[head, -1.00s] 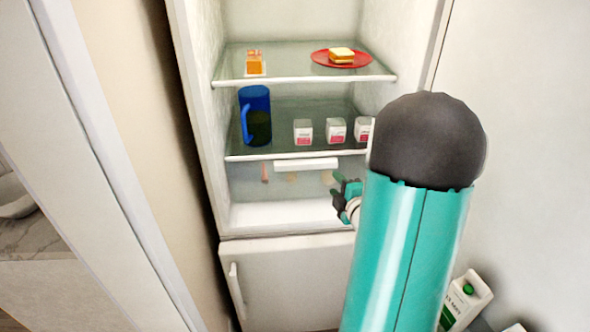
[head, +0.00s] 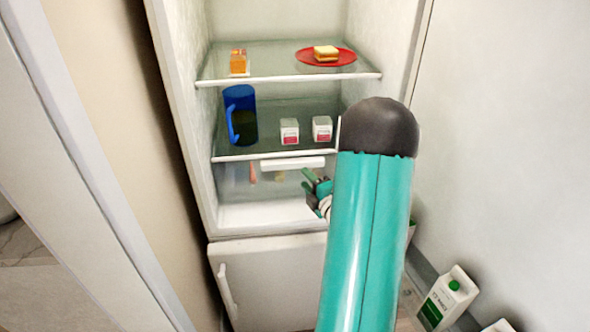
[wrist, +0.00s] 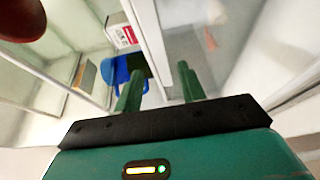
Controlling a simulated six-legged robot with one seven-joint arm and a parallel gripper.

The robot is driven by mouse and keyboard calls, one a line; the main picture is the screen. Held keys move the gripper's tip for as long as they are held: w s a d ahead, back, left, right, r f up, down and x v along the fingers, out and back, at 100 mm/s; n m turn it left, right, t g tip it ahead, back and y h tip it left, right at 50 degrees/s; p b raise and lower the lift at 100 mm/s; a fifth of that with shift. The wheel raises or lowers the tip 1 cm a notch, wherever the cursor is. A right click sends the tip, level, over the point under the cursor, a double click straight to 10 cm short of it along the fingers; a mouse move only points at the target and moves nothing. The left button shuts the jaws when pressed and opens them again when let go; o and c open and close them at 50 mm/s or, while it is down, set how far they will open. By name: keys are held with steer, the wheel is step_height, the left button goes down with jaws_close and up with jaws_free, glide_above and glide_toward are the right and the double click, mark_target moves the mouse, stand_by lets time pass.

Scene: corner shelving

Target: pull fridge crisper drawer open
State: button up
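The crisper drawer (head: 240,178) is a clear bin under the lower glass shelf, with a white handle bar (head: 292,163) along its top front. It looks shut, and an orange carrot-like item (head: 252,174) shows through it. My gripper (head: 306,176) is just below and in front of the handle's right end, with its fingers pointing up and left. The clear drawer front (wrist: 215,60) is on the right there. I cannot tell whether a finger touches the handle.
The upper shelf has a red plate (head: 310,60) with a sandwich. A closed lower fridge door (head: 265,280) is beneath. A milk carton (head: 447,298) stands at right.

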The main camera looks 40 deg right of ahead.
mark_target(294, 167)
steer(key=x, duration=0.7)
steer(key=shift+a, duration=0.1)
steer(key=shift+c, duration=0.4)
